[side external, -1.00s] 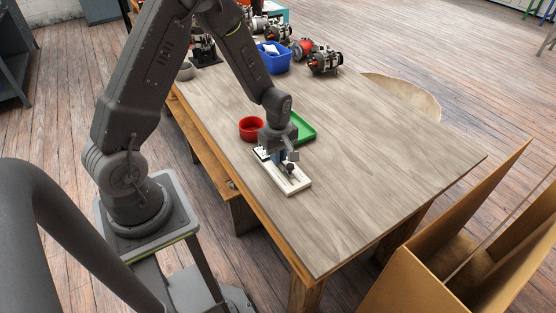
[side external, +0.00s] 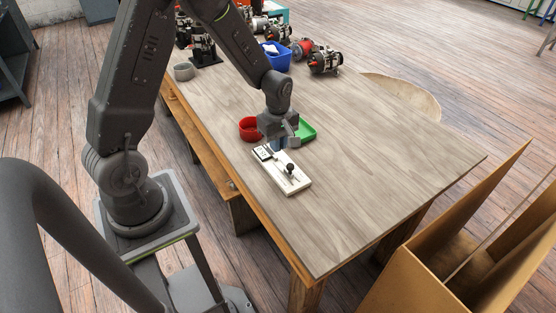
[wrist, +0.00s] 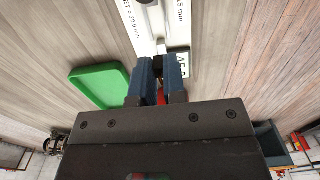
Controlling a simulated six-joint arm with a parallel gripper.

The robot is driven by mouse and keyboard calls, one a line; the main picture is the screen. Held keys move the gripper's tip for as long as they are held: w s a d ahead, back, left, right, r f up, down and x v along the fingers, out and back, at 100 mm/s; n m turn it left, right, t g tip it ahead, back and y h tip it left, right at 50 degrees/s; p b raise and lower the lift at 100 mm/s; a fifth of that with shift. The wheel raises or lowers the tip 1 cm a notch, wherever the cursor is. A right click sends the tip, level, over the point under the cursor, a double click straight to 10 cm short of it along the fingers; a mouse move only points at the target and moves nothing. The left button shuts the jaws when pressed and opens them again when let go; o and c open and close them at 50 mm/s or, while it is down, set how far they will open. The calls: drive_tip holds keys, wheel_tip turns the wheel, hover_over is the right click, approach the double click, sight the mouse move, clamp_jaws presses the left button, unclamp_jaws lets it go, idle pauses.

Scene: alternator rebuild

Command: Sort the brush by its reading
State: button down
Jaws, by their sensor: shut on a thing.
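My gripper (side external: 279,146) is over the back end of the white measuring fixture (side external: 297,184). In the wrist view its blue fingers (wrist: 157,68) are closed on a small dark block, the brush (wrist: 158,61). The fixture carries a black knob (side external: 290,168) and a small display (side external: 263,153). The display's digits are partly hidden in the wrist view (wrist: 180,65), so I cannot read them surely. A red round bin (side external: 249,129) stands behind left of the fixture. A green tray (side external: 308,131) lies behind right, partly covered by my gripper.
A blue bin (side external: 275,62), alternators (side external: 325,58) and a grey cup (side external: 184,71) stand toward the far end of the table. The table (side external: 390,165) is clear to the right and front.

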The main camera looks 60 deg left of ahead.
drive_tip(key=w+a+r, duration=0.2)
drive_tip(key=a, duration=0.7)
approach(249, 120)
drive_tip(key=d, duration=0.2)
drive_tip(key=shift+s+d+f, duration=0.1)
drive_tip(key=shift+s+f, duration=0.15)
drive_tip(key=shift+f, duration=1.05)
drive_tip(key=shift+s+f, duration=0.2)
drive_tip(key=shift+f, duration=1.1)
drive_tip(key=shift+f, duration=0.25)
drive_tip(key=shift+f, duration=0.35)
drive_tip(key=shift+f, duration=0.65)
drive_tip(key=shift+f, duration=0.25)
drive_tip(key=shift+f, duration=0.3)
